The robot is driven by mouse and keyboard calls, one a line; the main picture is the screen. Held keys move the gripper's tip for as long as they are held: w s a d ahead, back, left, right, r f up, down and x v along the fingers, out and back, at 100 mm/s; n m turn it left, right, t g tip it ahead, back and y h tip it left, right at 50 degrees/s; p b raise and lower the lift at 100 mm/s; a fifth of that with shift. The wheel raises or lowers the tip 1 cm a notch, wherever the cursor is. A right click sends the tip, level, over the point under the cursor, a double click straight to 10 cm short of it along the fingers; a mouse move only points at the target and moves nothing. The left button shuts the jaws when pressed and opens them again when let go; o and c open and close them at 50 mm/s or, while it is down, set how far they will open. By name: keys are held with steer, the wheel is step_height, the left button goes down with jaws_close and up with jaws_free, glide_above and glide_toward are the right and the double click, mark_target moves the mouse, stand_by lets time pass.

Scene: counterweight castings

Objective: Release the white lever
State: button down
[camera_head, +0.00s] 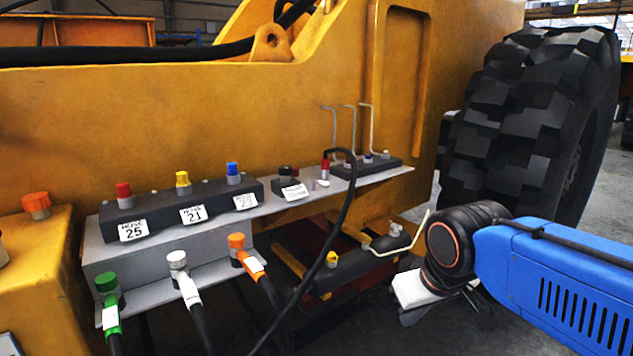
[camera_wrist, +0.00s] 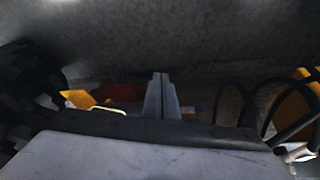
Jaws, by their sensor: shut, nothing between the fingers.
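A pale, cream-white bent wire lever (camera_head: 404,247) rises from the lower dark valve block (camera_head: 345,268) under the grey shelf. Its free end points up and to the right, close to my dark wrist. Three more thin pale wire levers (camera_head: 367,127) stand upright on a small dark block at the right end of the shelf. I cannot tell which one is meant by white. In the wrist view my gripper (camera_wrist: 161,80) is shut and empty, its fingers together. A pale yellowish wire (camera_wrist: 108,109) shows left of the fingers, apart from them. My fingertips are hidden in the head view.
The grey shelf (camera_head: 268,208) carries a dark manifold (camera_head: 164,209) with coloured caps and labelled hoses. A black hose (camera_head: 344,200) loops in front of the shelf. A large tyre (camera_head: 535,115) stands at the right behind my arm. The yellow machine body (camera_head: 180,120) closes the back.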

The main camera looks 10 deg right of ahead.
mark_target(316, 180)
steer(key=w+a+r+n+h, duration=0.1)
steer(key=w+a+r, duration=0.1)
steer(key=w+r, duration=0.55)
steer(key=w+a+r+n+h, duration=0.15)
steer(key=w+r, duration=0.35)
steer(key=w, duration=0.5)
steer(key=w+a+r, duration=0.4)
steer(key=w+a, duration=0.2)
steer(key=w, duration=0.2)
steer(key=w+a+r+t, duration=0.1)
steer(key=w+a+r, duration=0.3)
steer(key=w+a, duration=0.2)
steer(key=shift+w+r+t+h, duration=0.3)
steer(key=shift+w+h, duration=0.05)
steer(key=shift+w, duration=0.9)
steer(key=shift+f, duration=0.1)
steer(key=shift+w+d+f, duration=1.1)
steer(key=shift+w+f, duration=0.05)
steer(key=shift+f, duration=0.15)
steer(key=shift+w+d+f, duration=1.05)
steer(key=shift+w+f, duration=0.05)
steer(key=shift+f, duration=0.2)
steer(key=shift+w+d+f, duration=1.1)
steer(key=shift+w+f, duration=0.05)
steer(key=shift+f, duration=0.15)
steer(key=shift+d+n, duration=0.15)
steer(key=shift+n, duration=0.1)
